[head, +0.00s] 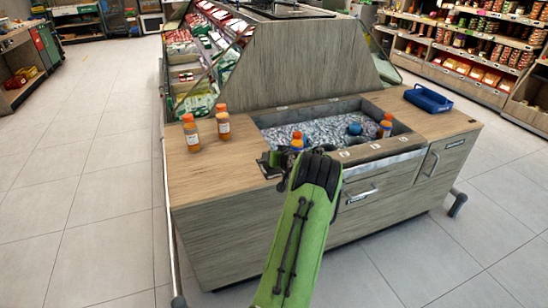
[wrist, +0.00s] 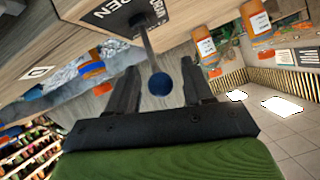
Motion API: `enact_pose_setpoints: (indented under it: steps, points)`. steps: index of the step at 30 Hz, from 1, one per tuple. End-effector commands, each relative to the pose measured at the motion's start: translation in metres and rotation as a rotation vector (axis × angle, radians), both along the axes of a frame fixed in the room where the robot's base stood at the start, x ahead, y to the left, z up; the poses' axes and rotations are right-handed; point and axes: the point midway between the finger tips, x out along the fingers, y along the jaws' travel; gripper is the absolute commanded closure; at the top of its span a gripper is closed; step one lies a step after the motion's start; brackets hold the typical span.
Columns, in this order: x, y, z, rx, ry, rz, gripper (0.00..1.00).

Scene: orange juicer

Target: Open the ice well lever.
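The ice well lever (wrist: 149,45) shows in the wrist view as a thin dark rod with a round blue knob (wrist: 160,84) at its end. A dark plate (wrist: 122,14) with the word OPEN is at the rod's other end. My gripper (wrist: 158,90) is open, with one finger on each side of the knob in the picture; neither finger visibly touches it. I cannot tell how deep the knob sits between them. In the head view my gripper (head: 272,164) is at the counter's front edge, by the left front corner of the ice well (head: 415,136). My arm hides the lever there.
Two orange bottles (head: 191,133) (head: 223,122) stand on the counter's left. Other orange bottles (head: 297,141) (head: 386,126) and a blue item (head: 355,129) are at the ice (head: 320,130). A blue tray (head: 428,98) lies right. A metal handle (head: 362,194) is on the front. Floor is clear left.

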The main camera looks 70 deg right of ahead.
Motion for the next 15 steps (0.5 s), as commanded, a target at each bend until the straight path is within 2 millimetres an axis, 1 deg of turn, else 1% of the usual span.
enact_pose_setpoints:
  steps: [5, 8, 11, 15]
  points:
    - [-0.001, 0.001, 0.001, 0.0, 0.0, 0.0, 0.49]
    - [-0.008, 0.007, 0.008, -0.001, 0.001, 0.0, 0.49]
    - [-0.024, 0.022, 0.02, 0.001, 0.002, -0.004, 0.49]
    - [-0.05, 0.047, 0.04, 0.001, 0.001, -0.005, 0.49]
